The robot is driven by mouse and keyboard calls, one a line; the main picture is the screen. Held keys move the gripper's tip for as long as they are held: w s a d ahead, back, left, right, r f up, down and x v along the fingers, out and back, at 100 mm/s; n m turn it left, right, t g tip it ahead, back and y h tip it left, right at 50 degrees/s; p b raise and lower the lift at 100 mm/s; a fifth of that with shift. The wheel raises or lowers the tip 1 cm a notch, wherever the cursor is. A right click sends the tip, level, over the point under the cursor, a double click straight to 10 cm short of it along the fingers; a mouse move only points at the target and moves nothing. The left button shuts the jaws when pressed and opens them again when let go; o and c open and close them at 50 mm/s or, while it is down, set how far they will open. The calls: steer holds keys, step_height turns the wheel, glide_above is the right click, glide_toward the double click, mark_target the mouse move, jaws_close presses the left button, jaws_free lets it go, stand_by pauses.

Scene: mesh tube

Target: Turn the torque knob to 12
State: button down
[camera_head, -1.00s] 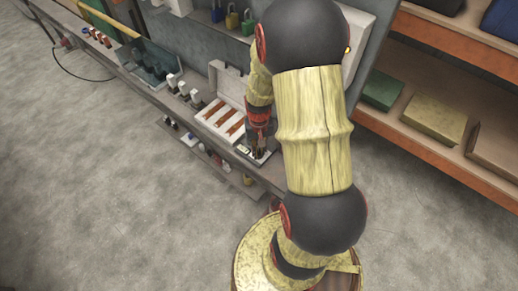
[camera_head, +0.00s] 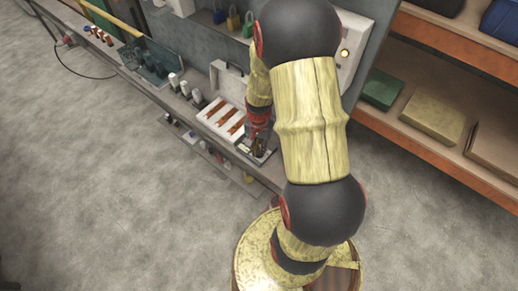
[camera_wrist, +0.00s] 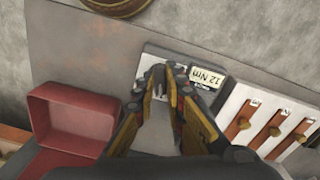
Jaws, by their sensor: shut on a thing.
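The torque unit is a small grey plate (camera_wrist: 150,62) on the bench, with a white label or display (camera_wrist: 207,77) reading "12 Nm", upside down in the wrist view. It also shows small in the head view (camera_head: 243,148), beside my gripper (camera_head: 259,147). In the wrist view my gripper (camera_wrist: 167,88) points down at the plate, its two fingers closed in on the torque knob. The fingers hide most of the knob, and I cannot read its pointer or any marks on it.
A white case with orange-brown strips (camera_wrist: 272,125) lies right of the unit in the wrist view. A red open box (camera_wrist: 75,118) stands on the left. In the head view, a green toolbox (camera_head: 150,62) sits farther along the bench, and a shelf rack (camera_head: 400,138) stands at right.

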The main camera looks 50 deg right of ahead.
mark_target(259, 152)
steer(key=c, duration=1.8)
jaws_free()
steer(key=shift+c, duration=0.2)
step_height(259, 152, up, 12)
